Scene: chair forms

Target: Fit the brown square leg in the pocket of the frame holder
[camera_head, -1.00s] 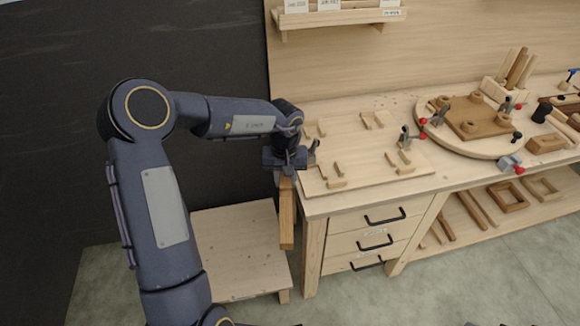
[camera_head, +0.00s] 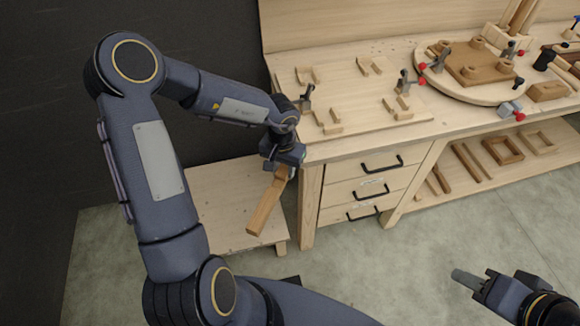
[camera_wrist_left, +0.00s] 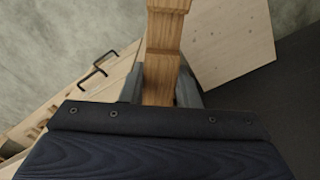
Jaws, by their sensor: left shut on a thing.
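The brown square leg (camera_head: 268,205) hangs from my left gripper (camera_head: 284,168), tilted with its lower end toward the lower left, in front of the bench's left end. The left wrist view also shows the leg (camera_wrist_left: 163,45) between the jaws (camera_wrist_left: 160,88), which are shut on it. What I take as the frame holder is the pale board (camera_head: 350,118) with small wooden blocks and clamps on the bench. The leg is apart from it. My right gripper (camera_head: 468,280) is at the lower right, far from the leg; its jaw opening is unclear.
A low wooden platform (camera_head: 225,200) stands left of the bench, below the leg. Drawers with black handles (camera_head: 382,165) are under the bench top. A round board with clamps (camera_head: 455,88) lies to the right. A lower shelf (camera_head: 465,190) holds wooden parts. Floor is clear in front.

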